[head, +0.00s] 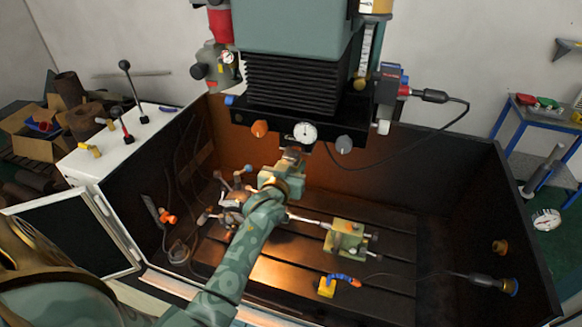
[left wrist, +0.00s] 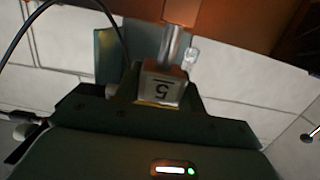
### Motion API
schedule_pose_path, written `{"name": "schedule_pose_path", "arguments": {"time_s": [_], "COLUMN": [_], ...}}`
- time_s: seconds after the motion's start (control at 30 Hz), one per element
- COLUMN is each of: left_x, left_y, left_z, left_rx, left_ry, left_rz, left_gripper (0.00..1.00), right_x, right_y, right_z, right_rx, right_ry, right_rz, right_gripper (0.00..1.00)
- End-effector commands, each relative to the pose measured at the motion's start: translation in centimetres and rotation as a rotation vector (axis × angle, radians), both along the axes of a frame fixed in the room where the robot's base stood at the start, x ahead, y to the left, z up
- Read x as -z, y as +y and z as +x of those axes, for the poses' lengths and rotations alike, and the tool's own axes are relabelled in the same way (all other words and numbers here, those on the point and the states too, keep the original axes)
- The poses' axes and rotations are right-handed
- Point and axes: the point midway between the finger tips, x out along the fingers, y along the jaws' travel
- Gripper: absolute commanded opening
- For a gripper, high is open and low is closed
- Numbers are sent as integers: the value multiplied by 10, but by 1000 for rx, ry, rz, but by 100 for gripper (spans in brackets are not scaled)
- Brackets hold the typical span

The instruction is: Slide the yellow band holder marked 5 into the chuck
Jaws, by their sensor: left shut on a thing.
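My left gripper (head: 291,158) is raised inside the dark machine tank, just below the black plate (head: 300,128) of the machine head. In the left wrist view its fingers (left wrist: 160,92) are shut on the sides of the holder (left wrist: 162,87), a metallic block marked 5. The 5 appears upside down there. A silver shank (left wrist: 174,45) extends from the block toward an orange-brown area at the picture's top. My right gripper is not in view.
Below, a pale green block (head: 345,238) and a yellow-based blue-orange nozzle (head: 327,287) stand on the slotted bed. Jointed metal fittings (head: 226,205) stand left of my arm.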

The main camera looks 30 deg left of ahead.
Motion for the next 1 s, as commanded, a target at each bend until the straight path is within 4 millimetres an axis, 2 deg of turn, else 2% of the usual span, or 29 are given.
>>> {"name": "schedule_pose_path", "arguments": {"time_s": [0.63,1.0], "left_x": [-3,-3], "left_y": [5,5], "left_z": [21,23], "left_rx": [0,0], "left_ry": [-7,-7], "left_rz": [0,1], "left_gripper": [0,0], "right_x": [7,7], "right_y": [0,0], "right_z": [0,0], "right_rx": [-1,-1], "right_ry": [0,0], "right_rz": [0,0], "right_gripper": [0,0]}}
